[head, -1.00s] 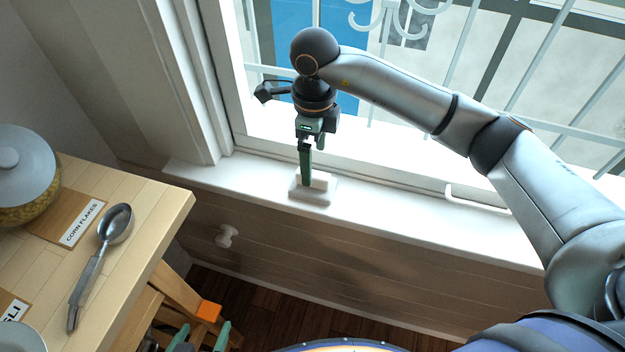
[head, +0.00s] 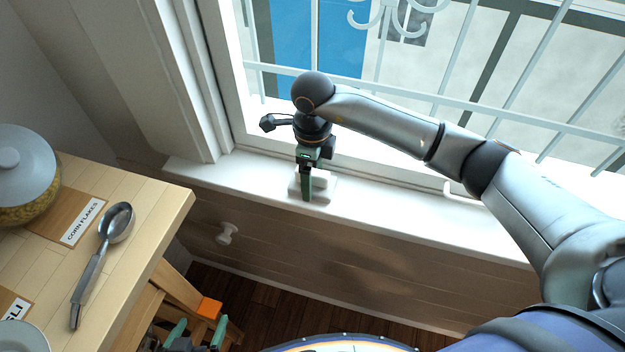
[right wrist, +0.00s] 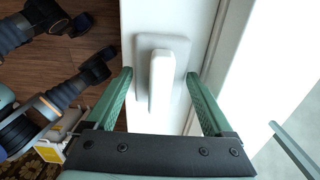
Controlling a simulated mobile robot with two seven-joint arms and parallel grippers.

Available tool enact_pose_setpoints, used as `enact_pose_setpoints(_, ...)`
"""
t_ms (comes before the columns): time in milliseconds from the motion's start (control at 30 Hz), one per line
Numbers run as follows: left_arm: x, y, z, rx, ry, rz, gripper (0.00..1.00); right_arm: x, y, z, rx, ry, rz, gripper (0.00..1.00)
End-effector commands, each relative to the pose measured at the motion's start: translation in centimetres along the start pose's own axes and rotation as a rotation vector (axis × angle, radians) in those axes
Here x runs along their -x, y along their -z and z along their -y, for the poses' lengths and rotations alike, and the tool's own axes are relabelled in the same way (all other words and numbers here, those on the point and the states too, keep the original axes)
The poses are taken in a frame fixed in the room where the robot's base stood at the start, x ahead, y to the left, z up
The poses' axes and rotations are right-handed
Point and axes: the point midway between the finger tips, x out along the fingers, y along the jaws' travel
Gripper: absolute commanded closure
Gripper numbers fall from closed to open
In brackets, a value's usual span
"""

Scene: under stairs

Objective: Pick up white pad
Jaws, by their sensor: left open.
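The white pad (head: 323,186) lies on the white windowsill below my right gripper (head: 306,192), which partly hides it in the head view. In the right wrist view the white pad (right wrist: 179,60) is a pale rounded plate with a raised white bar along its middle. The right gripper's green fingers (right wrist: 159,78) are apart, one on each side of the bar, with nothing held. I cannot tell whether the fingertips touch the pad. My left gripper (head: 197,335) is at the bottom of the head view, low beside the wooden table, open and empty.
The window frame and white bars stand just behind the sill (head: 410,213). A wooden table (head: 150,205) at left holds a lidded jar (head: 25,170), a metal spoon (head: 90,270) and a corn flakes label (head: 82,221).

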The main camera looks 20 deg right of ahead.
Motion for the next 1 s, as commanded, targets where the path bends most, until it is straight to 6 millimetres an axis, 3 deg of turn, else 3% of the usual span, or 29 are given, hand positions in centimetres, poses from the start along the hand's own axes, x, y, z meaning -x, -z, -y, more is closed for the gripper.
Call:
enact_pose_setpoints(67, 0.0, 0.0, 0.0, 0.0, -0.001, -0.001, 0.0, 0.0, 0.0, 0.0, 0.0, 0.0, 0.0, 0.24)
enact_pose_setpoints(533, 0.0, 0.0, -0.2, 0.0, -0.003, -0.001, 0.0, 0.1, 0.0, 0.0, 0.0, 0.0, 0.001, 0.75)
enact_pose_setpoints(833, 0.0, 0.0, -0.2, 0.0, -0.004, 0.0, 0.0, 0.4, 0.0, 0.0, 0.0, 0.001, 0.001, 0.75)
enact_pose_setpoints(1000, 0.0, 0.0, -0.2, 0.001, -0.004, 0.0, 0.0, 1.8, -0.1, 0.1, 0.0, 0.003, 0.003, 0.75)
